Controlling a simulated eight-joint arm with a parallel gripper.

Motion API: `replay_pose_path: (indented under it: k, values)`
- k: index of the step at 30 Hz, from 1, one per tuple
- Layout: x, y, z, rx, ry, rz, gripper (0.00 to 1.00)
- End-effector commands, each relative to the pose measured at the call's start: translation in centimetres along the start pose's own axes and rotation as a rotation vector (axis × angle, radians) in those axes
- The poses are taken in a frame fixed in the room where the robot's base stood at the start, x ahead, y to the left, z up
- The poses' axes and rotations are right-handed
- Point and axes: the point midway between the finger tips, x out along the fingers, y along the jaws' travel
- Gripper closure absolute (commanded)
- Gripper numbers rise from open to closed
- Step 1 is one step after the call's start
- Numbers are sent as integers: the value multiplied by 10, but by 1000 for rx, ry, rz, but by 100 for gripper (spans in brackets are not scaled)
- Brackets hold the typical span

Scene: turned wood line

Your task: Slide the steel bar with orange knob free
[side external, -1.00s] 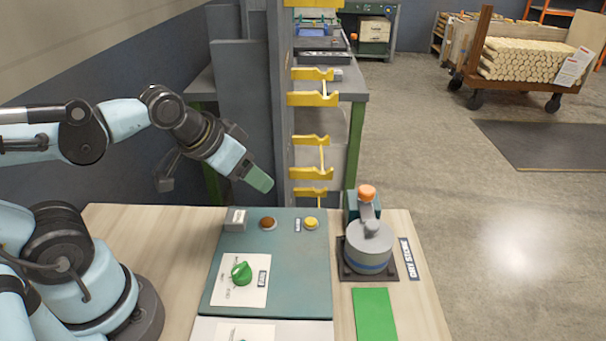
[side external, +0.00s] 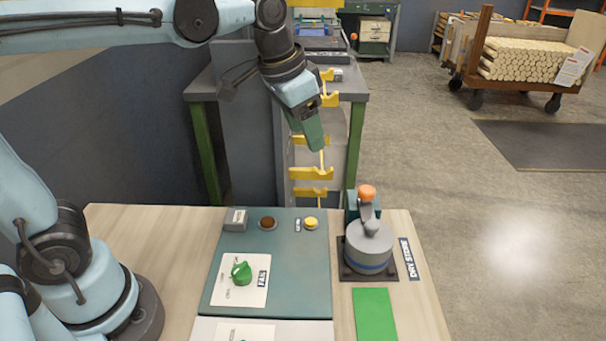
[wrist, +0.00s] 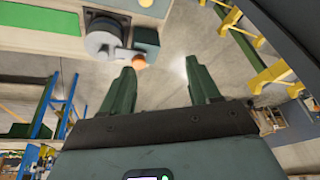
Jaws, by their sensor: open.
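The steel bar (side external: 369,213) with its orange knob (side external: 367,192) stands at the grey cylinder (side external: 368,247), which has a blue stripe and sits on a dark square base. A dark green block (side external: 349,208) is right behind it. Whether the bar passes through the block cannot be told. My gripper (side external: 318,149) is in the air, above and to the left of the knob, apart from it, pointing downward. In the wrist view my open gripper (wrist: 160,68) has empty space between its fingers. The orange knob (wrist: 138,61) shows near the left fingertip, with the grey cylinder (wrist: 103,37) beyond.
A teal panel (side external: 288,262) with a green knob (side external: 241,272) and buttons lies left of the cylinder. A green pad (side external: 374,318) lies in front. Yellow brackets (side external: 311,174) on a grey post stand behind the table, close to my gripper.

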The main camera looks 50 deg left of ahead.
Motion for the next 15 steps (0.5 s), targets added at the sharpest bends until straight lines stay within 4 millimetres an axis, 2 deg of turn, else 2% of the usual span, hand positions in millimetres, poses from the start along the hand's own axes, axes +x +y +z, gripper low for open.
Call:
replay_pose_path:
  k: [1,6,12,15]
  values:
    - [0,4,-14,30,-27,10,39]
    - [5,17,-50,131,-124,42,39]
    - [18,36,-84,245,-231,80,39]
    - [25,44,-93,288,-273,95,39]
